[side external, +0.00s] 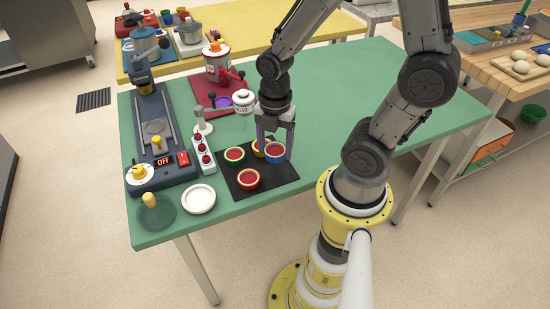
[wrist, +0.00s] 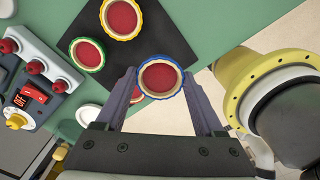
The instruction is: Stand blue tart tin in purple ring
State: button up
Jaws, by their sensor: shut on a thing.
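The blue tart tin (side external: 274,154), with a red filling and pale rim, is between the fingers of my gripper (side external: 275,148). In the wrist view the tin (wrist: 160,78) sits upright between the two fingertips of my gripper (wrist: 159,76), which are shut on it. It is over the black mat (side external: 284,178); I cannot tell whether it touches the mat. A purple ring (side external: 223,102) lies on the red mat (side external: 203,88), behind and left of my gripper, partly hidden by nearby items. The ring is not visible in the wrist view.
Green (side external: 235,154), yellow (side external: 258,147) and red (side external: 248,179) tart tins stand close by on the black mat. A white sugar jar (side external: 243,101) stands near the purple ring. A red-button panel (side external: 203,155) and a white dish (side external: 198,199) are at left. The green table is clear at right.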

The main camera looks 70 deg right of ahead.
jog(key=r, duration=0.4)
jog(key=shift+w+r, duration=0.25)
jog(key=shift+r, duration=0.1)
jog(key=w+d+r+n, duration=0.1)
jog(key=w+d+r, duration=0.25)
jog(key=w, duration=0.55)
jog(key=w+d+r, duration=0.2)
jog(key=w+d, duration=0.2)
jog(key=w, duration=0.4)
jog(key=m, duration=0.1)
send_over(223, 103)
notch_tip(223, 103, down, 9)
jog(key=shift+w+d+r, duration=0.1)
jog(key=shift+r, duration=0.05)
jog(key=shift+f, duration=2.6)
jog(key=shift+f, duration=0.6)
jog(key=o, duration=1.1)
